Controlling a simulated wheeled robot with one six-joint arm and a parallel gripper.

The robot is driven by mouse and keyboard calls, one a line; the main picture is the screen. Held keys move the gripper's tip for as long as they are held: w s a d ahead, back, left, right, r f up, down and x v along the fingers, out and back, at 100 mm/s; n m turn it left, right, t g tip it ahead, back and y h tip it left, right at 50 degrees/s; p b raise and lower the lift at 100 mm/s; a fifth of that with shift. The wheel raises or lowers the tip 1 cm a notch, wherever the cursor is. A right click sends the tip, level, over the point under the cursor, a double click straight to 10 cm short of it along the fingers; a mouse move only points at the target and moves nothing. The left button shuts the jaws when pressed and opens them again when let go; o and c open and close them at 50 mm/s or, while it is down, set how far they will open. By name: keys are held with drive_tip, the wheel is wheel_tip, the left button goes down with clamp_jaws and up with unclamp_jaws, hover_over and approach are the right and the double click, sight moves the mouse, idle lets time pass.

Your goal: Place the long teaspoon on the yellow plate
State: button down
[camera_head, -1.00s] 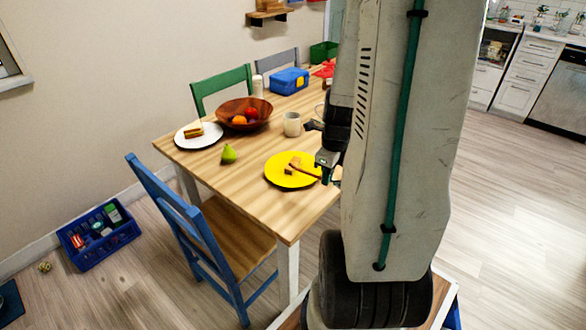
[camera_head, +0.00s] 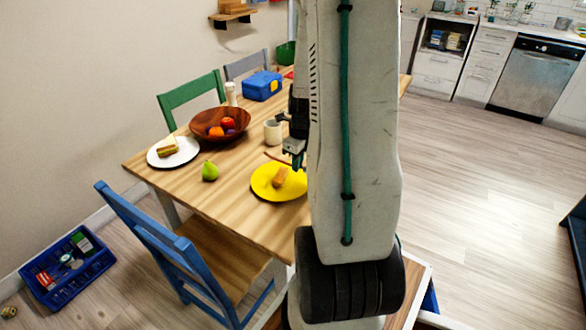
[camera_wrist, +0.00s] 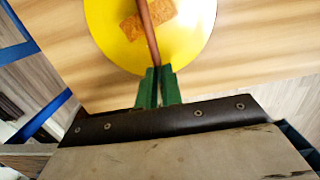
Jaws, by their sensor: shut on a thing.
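The long teaspoon (camera_wrist: 148,35) shows in the wrist view as a thin brown shaft running up from my gripper (camera_wrist: 158,72), whose green fingers are shut on it. The shaft passes over the yellow plate (camera_wrist: 105,35) and a brown piece of food on it; its far end is out of frame. In the head view my gripper (camera_head: 297,163) is above the far right part of the yellow plate (camera_head: 262,190). A short length of the teaspoon (camera_head: 274,157) sticks out to the left, seemingly above the plate. My arm hides the plate's right edge.
The brown food (camera_head: 280,177) lies on the yellow plate. A mug (camera_head: 272,132), wooden fruit bowl (camera_head: 207,130), green pear (camera_head: 210,171) and white plate (camera_head: 155,160) stand nearby. A blue chair (camera_head: 170,250) is at the table's near side.

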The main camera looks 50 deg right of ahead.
drive_tip(key=shift+w+a+f, duration=0.1)
drive_tip(key=shift+a+f, duration=0.05)
drive_tip(key=shift+f, duration=0.65)
drive_tip(key=shift+w+a+f, duration=0.1)
drive_tip(key=shift+f, duration=0.7)
drive_tip(key=shift+s+f, duration=0.1)
drive_tip(key=shift+f, duration=0.5)
drive_tip(key=c, duration=1.5)
unclamp_jaws()
drive_tip(key=shift+c, duration=0.2)
